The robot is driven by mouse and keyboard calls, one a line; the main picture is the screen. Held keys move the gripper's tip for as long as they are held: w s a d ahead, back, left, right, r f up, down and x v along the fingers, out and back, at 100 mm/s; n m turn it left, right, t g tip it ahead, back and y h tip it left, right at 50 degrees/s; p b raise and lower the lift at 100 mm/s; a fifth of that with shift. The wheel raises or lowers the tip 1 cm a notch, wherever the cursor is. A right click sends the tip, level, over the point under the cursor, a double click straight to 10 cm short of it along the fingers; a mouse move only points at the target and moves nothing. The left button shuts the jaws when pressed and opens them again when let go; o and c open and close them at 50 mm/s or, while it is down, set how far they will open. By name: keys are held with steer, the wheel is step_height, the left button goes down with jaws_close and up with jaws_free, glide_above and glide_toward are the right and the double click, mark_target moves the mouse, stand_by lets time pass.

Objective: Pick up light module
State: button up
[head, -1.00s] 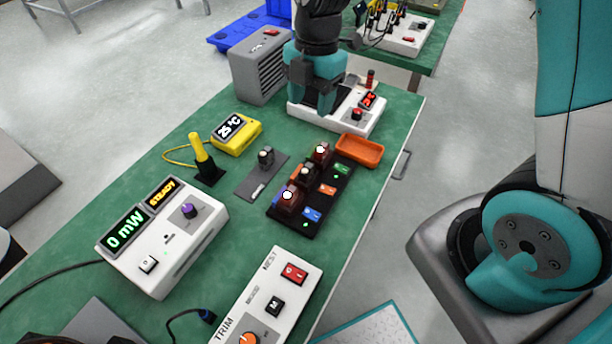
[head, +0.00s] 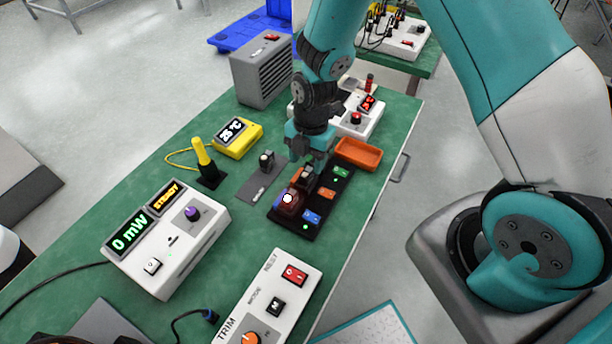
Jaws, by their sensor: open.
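A black rack (head: 292,227) on the green bench holds small dark modules in a row. The far slot by the green label is largely hidden behind my gripper, so I cannot tell whether a module is there.
A grey mat (head: 252,186) with a small module (head: 266,160) is to the left. A 0 mW meter (head: 165,240), trim box (head: 270,300), yellow thermometer (head: 237,137) and white device (head: 360,120) stand around.

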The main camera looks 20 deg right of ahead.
mark_target(307, 172)
steer(key=shift+s+a+f+p, duration=0.1)
steer(key=shift+f+p, duration=0.1)
steer(key=shift+f, duration=0.8)
steer(key=shift+s+a+f+p, duration=0.1)
steer(key=shift+f+p, duration=0.1)
steer(key=shift+f, duration=0.75)
jaws_close()
steer(key=shift+r, duration=0.1)
